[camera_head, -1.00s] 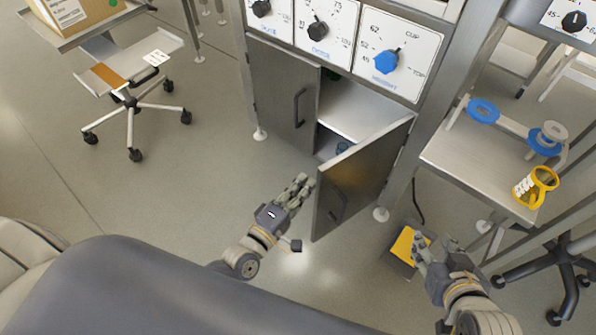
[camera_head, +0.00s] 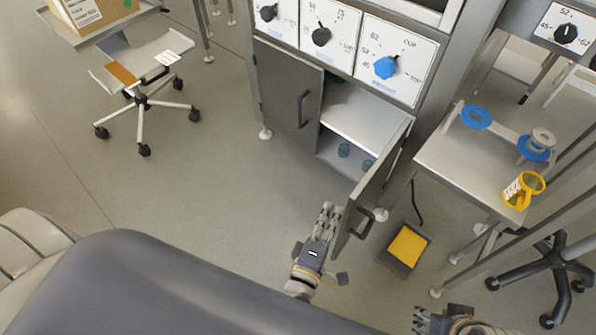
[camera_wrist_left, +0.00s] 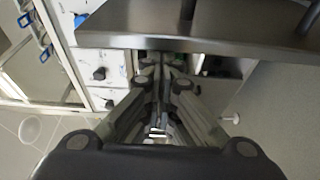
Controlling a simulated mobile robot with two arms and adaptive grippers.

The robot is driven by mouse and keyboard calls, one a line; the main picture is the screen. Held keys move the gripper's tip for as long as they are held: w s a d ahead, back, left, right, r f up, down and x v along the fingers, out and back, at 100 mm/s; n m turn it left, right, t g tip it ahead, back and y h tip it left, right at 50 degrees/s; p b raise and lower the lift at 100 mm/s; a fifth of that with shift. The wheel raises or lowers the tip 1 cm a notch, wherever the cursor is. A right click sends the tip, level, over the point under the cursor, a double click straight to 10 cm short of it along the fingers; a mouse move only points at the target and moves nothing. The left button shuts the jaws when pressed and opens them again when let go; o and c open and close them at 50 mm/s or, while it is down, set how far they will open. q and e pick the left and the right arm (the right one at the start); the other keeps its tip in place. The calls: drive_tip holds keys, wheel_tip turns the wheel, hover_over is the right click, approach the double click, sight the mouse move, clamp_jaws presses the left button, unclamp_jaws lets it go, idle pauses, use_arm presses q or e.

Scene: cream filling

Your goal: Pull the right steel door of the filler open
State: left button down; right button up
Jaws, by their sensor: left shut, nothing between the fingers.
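The filler's right steel door (camera_head: 375,185) stands swung outward, wide open, with its dark handle (camera_head: 364,224) on the outer face. Inside the cabinet a shelf (camera_head: 365,120) shows. My left gripper (camera_head: 330,212) is shut and empty, just left of the door's free edge, on its inner side. In the left wrist view the fingers (camera_wrist_left: 160,62) are together, and the door (camera_wrist_left: 225,38) crosses the top of the picture close to the tips. I cannot tell if they touch it. My right gripper (camera_head: 420,320) is partly cut off at the bottom edge, its jaws unclear.
The left steel door (camera_head: 285,85) is closed. A pedal with a yellow top (camera_head: 407,246) lies on the floor right of the open door. A steel side table (camera_head: 465,160) stands at right. A wheeled chair (camera_head: 142,85) stands at left. Floor in front is clear.

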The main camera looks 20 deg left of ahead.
sight(350, 216)
use_arm(q)
drive_tip(key=shift+s+d, duration=0.25)
drive_tip(key=shift+d, duration=0.5)
drive_tip(key=shift+s+d, duration=0.2)
drive_tip(key=shift+d, duration=0.5)
drive_tip(key=shift+s+d, duration=0.25)
drive_tip(key=shift+d, duration=0.5)
